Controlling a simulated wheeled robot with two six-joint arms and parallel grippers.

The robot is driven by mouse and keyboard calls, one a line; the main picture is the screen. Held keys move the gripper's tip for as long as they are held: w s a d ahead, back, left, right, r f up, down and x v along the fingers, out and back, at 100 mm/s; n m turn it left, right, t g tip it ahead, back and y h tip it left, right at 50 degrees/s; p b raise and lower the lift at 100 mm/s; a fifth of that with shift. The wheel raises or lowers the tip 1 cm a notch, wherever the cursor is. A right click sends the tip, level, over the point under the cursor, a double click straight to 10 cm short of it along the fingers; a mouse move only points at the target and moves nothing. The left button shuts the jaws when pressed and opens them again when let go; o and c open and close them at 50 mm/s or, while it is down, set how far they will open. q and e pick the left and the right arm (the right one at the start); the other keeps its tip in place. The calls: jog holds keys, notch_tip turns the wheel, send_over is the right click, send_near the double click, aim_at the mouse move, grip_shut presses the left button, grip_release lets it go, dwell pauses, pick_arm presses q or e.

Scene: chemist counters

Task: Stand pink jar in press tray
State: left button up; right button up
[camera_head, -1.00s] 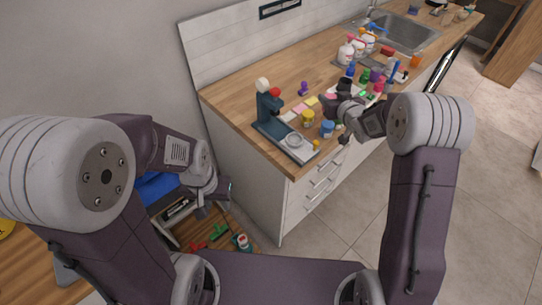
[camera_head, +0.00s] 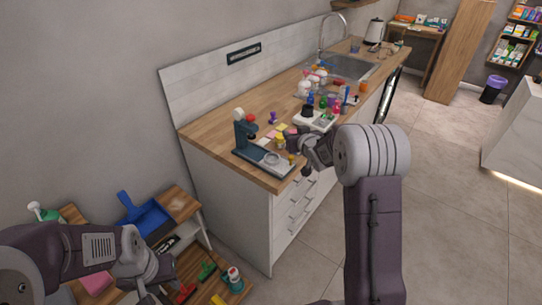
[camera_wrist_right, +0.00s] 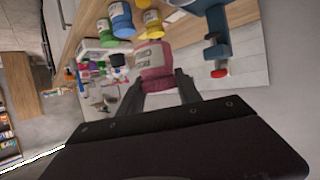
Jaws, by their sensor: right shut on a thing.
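The pink jar (camera_wrist_right: 153,62) is between the fingers of my right gripper (camera_wrist_right: 160,84) in the right wrist view. The gripper is shut on it. In the head view, my right gripper (camera_head: 297,146) is over the counter's front edge, right of the press, and the jar cannot be made out there. The dark teal press (camera_head: 243,135) stands near the counter's front left corner. Its pale tray with a round dish (camera_head: 272,158) points toward the front edge. My left gripper (camera_head: 155,280) is low at the left, and its finger opening is unclear.
A yellow jar (camera_head: 280,141) stands beside the press tray, close to my right gripper. Yellow and blue jars (camera_wrist_right: 121,20) show in the wrist view. A white rack (camera_head: 318,121) and bottles stand further right. A low wooden shelf with a blue dustpan (camera_head: 145,217) is at left.

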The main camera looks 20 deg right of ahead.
jog(key=w+a+f, duration=0.1)
jog(key=a, duration=0.1)
jog(key=w+a+f, duration=0.4)
jog(key=shift+w+a+p, duration=0.15)
jog(key=shift+a+p, duration=0.1)
jog(key=shift+p, duration=0.15)
jog(key=shift+f, duration=0.1)
notch_tip(320, 180, down, 4)
jog(key=shift+r+p, duration=0.2)
jog(key=shift+p, duration=0.1)
jog(key=shift+f, duration=0.2)
jog(key=shift+f+b, duration=0.3)
jog(key=shift+b, duration=0.2)
jog(key=o, duration=1.3)
jog(key=shift+o, duration=0.2)
jog(key=shift+r, duration=0.15)
